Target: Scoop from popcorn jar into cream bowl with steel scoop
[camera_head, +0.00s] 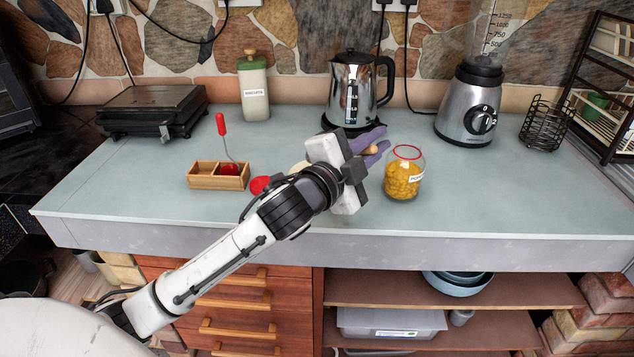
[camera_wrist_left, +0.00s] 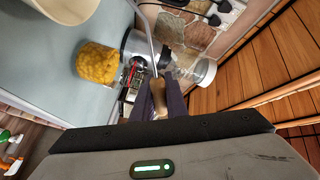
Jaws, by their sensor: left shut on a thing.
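My left gripper (camera_head: 374,146) is in the middle of the counter in the head view, just left of the popcorn jar (camera_head: 404,178). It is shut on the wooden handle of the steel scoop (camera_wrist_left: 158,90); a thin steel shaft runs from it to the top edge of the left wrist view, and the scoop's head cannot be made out. The glass jar has a red rim and yellow contents, and stands upright; it also shows in the left wrist view (camera_wrist_left: 97,66). The cream bowl (camera_head: 300,167) is mostly hidden behind my gripper; part shows in the left wrist view (camera_wrist_left: 66,8).
A wooden box (camera_head: 203,182) with a red-handled tool and a red object (camera_head: 260,185) lie left of my arm. A steel kettle (camera_head: 352,92), green-topped canister (camera_head: 253,88), blender (camera_head: 470,105) and wire basket (camera_head: 541,122) stand behind. The counter right of the jar is clear.

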